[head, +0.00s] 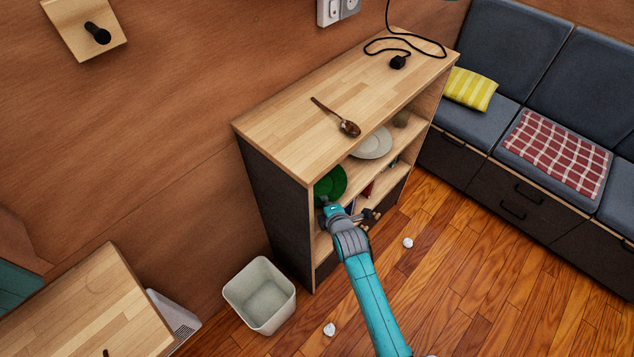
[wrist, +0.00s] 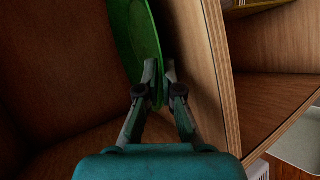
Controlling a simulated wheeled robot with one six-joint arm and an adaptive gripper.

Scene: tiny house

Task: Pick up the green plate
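The green plate (head: 332,183) is in the upper compartment of the wooden shelf unit, near its left end. In the wrist view the green plate (wrist: 137,38) appears nearly edge-on, beside a wooden board. My gripper (head: 328,204) reaches into the shelf at the plate's near edge. In the wrist view the fingers of my gripper (wrist: 160,72) are drawn close together, one on each side of the plate's rim, and appear shut on it. The lower part of the plate is partly hidden by my gripper in the head view.
The shelf unit (head: 285,136) holds a white plate (head: 371,144) right of the green one. A wooden spoon (head: 336,117) and a black cable (head: 398,62) lie on top. A white bin (head: 261,296) stands on the floor at the left. Crumpled white bits lie on the floor.

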